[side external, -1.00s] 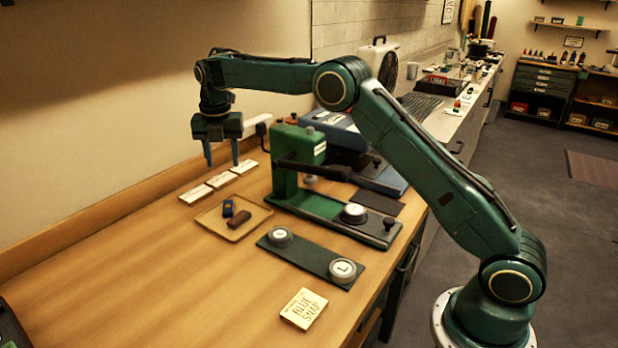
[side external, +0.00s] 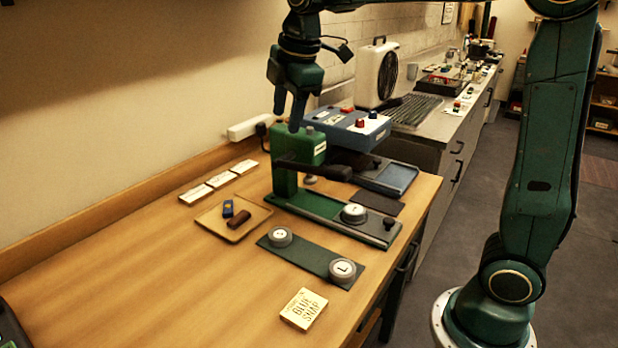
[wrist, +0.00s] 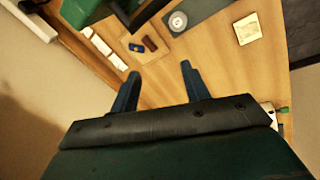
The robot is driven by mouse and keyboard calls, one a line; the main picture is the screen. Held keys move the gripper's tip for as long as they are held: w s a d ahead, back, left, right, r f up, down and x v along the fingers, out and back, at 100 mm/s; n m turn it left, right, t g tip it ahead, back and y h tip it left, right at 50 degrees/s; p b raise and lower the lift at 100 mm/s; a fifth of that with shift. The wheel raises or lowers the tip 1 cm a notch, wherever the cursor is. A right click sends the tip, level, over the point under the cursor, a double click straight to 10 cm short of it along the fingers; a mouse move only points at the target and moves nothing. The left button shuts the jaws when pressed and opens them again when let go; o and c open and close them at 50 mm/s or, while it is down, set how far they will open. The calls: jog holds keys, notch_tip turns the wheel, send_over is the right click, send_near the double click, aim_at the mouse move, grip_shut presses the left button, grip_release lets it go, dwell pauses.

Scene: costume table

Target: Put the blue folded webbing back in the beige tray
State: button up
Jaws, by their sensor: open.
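The blue folded webbing (side external: 228,208) lies in the beige tray (side external: 213,225), toward its back. A dark brown folded piece (side external: 239,219) lies beside it in the same tray. The wrist view also shows the blue webbing (wrist: 136,47), the brown piece (wrist: 150,43) and the tray (wrist: 146,59), beyond my fingertips. My gripper (side external: 290,126) is open and empty, raised near the green press, well away from the tray. It also shows in the wrist view (wrist: 160,78) with nothing between its fingers.
The green press (side external: 302,150) stands behind and right of the tray. A dark mat (side external: 310,258) with two round dies lies in front. A "BLUE SNAP" card (side external: 304,308) is near the front edge. White cards (side external: 196,193) lie behind the tray.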

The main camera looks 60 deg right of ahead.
jog(key=s+f+m+t, duration=0.1)
jog(key=s+f+m, duration=0.2)
jog(key=s, duration=0.9)
jog(key=s+a+f+m+t, duration=0.1)
jog(key=s+f+m, duration=0.2)
jog(key=s+m, duration=0.7)
jog(key=shift+s+a+f+y, duration=0.2)
jog(key=shift+s+f+y, duration=0.1)
jog(key=shift+s, duration=0.75)
